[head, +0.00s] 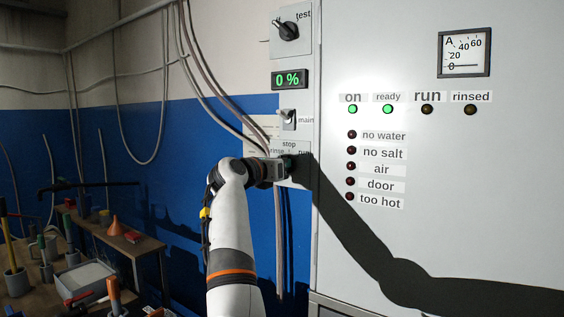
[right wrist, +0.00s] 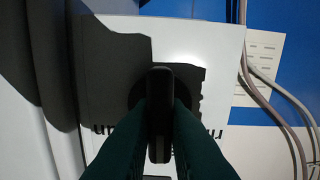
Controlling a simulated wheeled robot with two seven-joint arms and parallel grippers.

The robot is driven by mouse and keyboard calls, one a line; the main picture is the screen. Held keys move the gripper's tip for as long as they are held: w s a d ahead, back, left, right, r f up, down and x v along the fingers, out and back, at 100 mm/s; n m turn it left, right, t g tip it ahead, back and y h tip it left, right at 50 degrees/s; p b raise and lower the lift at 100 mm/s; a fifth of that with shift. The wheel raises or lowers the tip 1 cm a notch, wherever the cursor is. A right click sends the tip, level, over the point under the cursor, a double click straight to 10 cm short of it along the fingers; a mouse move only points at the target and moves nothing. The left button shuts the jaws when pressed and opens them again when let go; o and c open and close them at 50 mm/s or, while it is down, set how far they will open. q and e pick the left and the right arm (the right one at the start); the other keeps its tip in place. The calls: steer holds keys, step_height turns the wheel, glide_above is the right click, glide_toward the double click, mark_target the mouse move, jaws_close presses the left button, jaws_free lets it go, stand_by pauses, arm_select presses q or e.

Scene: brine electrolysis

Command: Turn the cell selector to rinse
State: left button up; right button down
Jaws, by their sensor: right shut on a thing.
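The cell selector's panel (head: 298,147) is on the side of the white cabinet, with "stop" at the top, "rinse" left and "run" right. My right gripper (head: 287,168) is at this panel; its hand hides most of the knob in the head view. In the right wrist view, the black selector knob (right wrist: 159,115) stands between the two dark green fingers of my right gripper (right wrist: 160,120), which are shut on it. The knob lies upright in that picture, between the partly hidden, upside-down labels. My left gripper is not in view.
Above are the main switch (head: 288,117), a "0 %" display (head: 289,79) and the test knob (head: 287,31). On the cabinet front, the "on" (head: 352,109) and "ready" (head: 387,109) lamps glow green. Grey cables (right wrist: 275,90) hang beside the panel. A cluttered bench (head: 135,245) stands left.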

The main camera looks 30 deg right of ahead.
steer(key=n+p, duration=0.1)
steer(key=n, duration=0.4)
steer(key=shift+w+a+n+p, duration=0.1)
steer(key=shift+n+p, duration=0.2)
steer(key=shift+p, duration=0.05)
steer(key=shift+f+n+p, duration=0.1)
steer(key=shift+n+p, duration=0.55)
steer(key=shift+n, duration=1.15)
steer(key=shift+w, duration=0.1)
steer(key=c, duration=1.4)
jaws_free()
steer(key=shift+c, duration=0.2)
